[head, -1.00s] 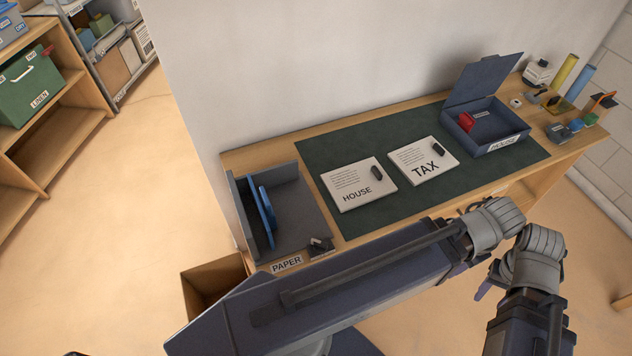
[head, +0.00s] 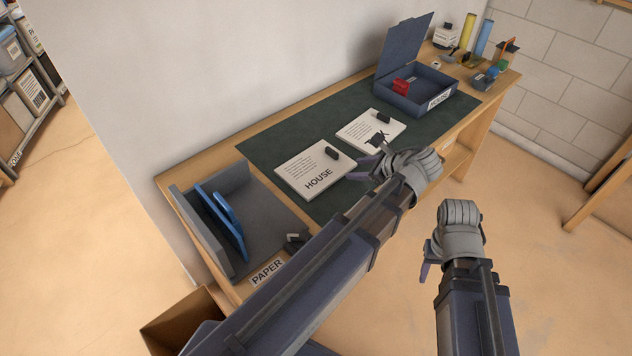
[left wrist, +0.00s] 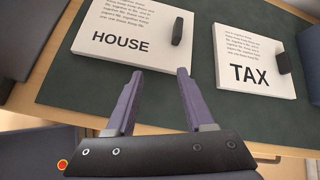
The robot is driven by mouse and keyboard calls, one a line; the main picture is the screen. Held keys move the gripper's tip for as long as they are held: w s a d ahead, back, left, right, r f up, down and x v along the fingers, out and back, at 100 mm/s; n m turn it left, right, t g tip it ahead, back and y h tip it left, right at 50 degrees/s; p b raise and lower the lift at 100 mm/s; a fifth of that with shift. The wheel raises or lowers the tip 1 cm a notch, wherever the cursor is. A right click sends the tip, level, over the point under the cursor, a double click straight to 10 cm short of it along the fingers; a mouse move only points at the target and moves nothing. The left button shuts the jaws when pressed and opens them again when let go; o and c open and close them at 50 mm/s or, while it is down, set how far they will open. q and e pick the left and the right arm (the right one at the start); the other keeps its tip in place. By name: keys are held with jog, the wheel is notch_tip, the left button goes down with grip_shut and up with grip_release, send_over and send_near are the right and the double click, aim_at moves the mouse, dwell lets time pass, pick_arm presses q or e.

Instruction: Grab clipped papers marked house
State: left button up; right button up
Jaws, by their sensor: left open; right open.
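The clipped papers marked HOUSE (head: 310,172) lie flat on the dark green mat, with a black clip (head: 332,153) at their upper right corner. In the left wrist view the HOUSE papers (left wrist: 128,50) lie beyond the fingertips, toward the upper left. The TAX papers (head: 372,128) lie to their right, partly hidden by my left gripper in the head view; they also show in the left wrist view (left wrist: 255,68). My left gripper (head: 368,163) is open and empty, above the mat's front edge. My right gripper (head: 425,272) hangs in front of the desk, away from the papers.
A grey tray (head: 268,215) labelled PAPER with blue dividers stands at the desk's left end. An open dark blue box (head: 420,105) with a red item stands at the right, near tools and rolls. An open carton (head: 180,325) is below the desk's left end.

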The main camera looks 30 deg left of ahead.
aim_at(334, 151)
pick_arm(q)
jog(key=w+a+m+y+b, duration=0.1)
jog(key=w+a+m+y, duration=0.1)
jog(key=w+m, duration=0.1)
jog(key=shift+a+r+m+t+b, duration=0.1)
jog(key=shift+a+m+t+b, duration=0.2)
jog(key=shift+a+t+b, duration=0.1)
jog(key=shift+w+a+r, duration=0.15)
jog(key=shift+w+r, duration=0.05)
jog(key=shift+b+x, duration=0.7)
jog(key=shift+x, duration=0.55)
jog(key=shift+b+x, duration=1.15)
jog(key=shift+x, duration=1.55)
jog(key=shift+s+r, duration=0.1)
jog(key=shift+r, duration=0.05)
pick_arm(e)
notch_tip(334, 151, down, 7)
jog(key=shift+r, duration=0.2)
pick_arm(q)
grip_shut()
